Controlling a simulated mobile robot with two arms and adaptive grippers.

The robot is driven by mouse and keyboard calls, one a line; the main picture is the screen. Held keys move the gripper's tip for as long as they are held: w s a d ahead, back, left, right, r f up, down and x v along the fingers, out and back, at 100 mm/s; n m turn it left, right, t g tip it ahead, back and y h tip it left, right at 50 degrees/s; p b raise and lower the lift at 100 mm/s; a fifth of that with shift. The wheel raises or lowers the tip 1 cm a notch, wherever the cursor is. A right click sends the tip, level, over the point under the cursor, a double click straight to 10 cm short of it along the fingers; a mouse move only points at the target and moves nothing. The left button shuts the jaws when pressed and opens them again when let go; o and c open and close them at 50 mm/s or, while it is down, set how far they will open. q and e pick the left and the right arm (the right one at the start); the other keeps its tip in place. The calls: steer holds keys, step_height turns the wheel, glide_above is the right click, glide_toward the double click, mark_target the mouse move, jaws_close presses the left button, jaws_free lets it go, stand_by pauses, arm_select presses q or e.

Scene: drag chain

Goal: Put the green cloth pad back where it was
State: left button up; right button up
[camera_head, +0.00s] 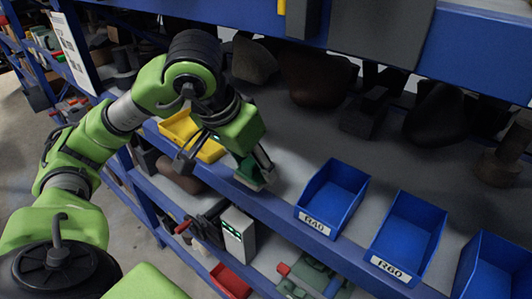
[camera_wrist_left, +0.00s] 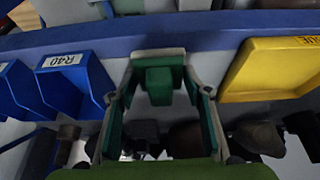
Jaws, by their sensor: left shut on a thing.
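The green cloth pad (camera_head: 249,174) is a small green block with a pale underside, held at the front edge of the shelf between the yellow bin and the blue bins. It also shows in the left wrist view (camera_wrist_left: 158,82), with its pale strip at the top, between the two fingers. My left gripper (camera_head: 254,169) is shut on it. Whether the pad touches the shelf surface cannot be told. The fingers hide part of the pad in the head view. My right gripper is not in view.
A yellow bin (camera_head: 187,133) stands left of my gripper. Blue bins labelled R40 (camera_head: 316,222) and R60 (camera_head: 390,268) stand to the right. Dark rounded objects (camera_head: 318,75) line the back. Grey shelf surface (camera_head: 290,135) is bare between. A white box (camera_head: 238,234) sits on the shelf below.

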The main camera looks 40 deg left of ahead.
arm_select(q)
steer(key=w+p, duration=0.1)
steer(key=w, duration=0.3)
steer(key=shift+w+d, duration=0.1)
steer(key=shift+d, duration=0.05)
step_height(320, 180, down, 2)
steer(key=shift+f+p, duration=0.1)
steer(key=shift+p, duration=0.3)
steer(key=shift+f, duration=0.75)
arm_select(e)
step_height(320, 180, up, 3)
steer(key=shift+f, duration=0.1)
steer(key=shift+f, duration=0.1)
arm_select(q)
steer(key=o, duration=1)
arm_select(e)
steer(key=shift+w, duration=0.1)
